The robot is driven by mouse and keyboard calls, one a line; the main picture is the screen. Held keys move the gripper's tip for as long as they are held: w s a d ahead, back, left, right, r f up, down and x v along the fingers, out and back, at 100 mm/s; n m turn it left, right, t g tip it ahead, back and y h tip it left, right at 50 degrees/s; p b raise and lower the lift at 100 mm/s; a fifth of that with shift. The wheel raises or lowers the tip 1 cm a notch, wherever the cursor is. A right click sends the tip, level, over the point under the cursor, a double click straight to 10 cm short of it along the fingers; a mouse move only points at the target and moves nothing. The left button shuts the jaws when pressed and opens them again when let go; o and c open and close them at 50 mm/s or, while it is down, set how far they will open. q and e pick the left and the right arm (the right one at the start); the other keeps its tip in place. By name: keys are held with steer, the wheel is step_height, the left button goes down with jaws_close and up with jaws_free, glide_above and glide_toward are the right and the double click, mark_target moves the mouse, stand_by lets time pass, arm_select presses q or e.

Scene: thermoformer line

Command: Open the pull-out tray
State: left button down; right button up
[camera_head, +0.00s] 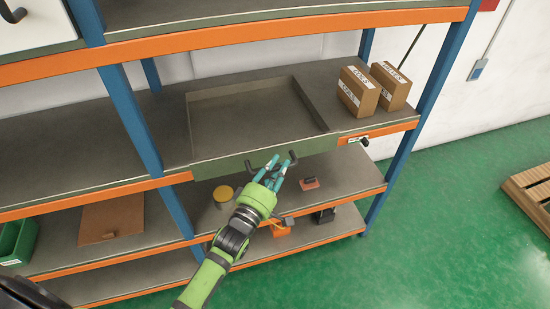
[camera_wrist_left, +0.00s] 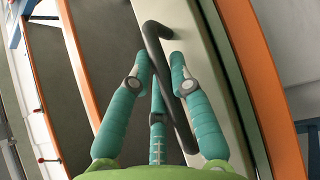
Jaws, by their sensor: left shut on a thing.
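The pull-out tray (camera_head: 228,162) is an empty, shallow dark tray on the middle shelf, with a grey-green front panel roughly in line with the orange shelf beam. A dark bar handle (camera_head: 291,156) sticks out from the front panel. My left gripper (camera_head: 273,172), green with teal fingers, is shut on this handle. In the left wrist view, the fingers of the left gripper (camera_wrist_left: 160,75) lie on both sides of the handle (camera_wrist_left: 157,38), beside the pale front panel (camera_wrist_left: 207,70). The fingers partly hide the handle in the head view. My right gripper is not in view.
Two cardboard boxes (camera_head: 357,91) (camera_head: 391,86) stand right of the tray. The lower shelf holds a yellow round item (camera_head: 223,193) and a small red item (camera_head: 310,183). Blue uprights (camera_head: 131,118) frame the shelf. Green floor (camera_head: 440,220) is clear at right, before a wooden pallet (camera_head: 530,198).

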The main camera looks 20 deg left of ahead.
arm_select(q)
steer(key=s+d+p, duration=0.3)
steer(key=s+d, duration=0.6)
steer(key=s, duration=0.4)
steer(key=shift+s, duration=0.35)
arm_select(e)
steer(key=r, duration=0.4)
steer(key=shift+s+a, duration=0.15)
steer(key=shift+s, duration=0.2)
arm_select(q)
steer(key=c, duration=1.1)
jaws_free()
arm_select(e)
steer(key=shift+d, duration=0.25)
arm_select(q)
steer(key=v, duration=1.2)
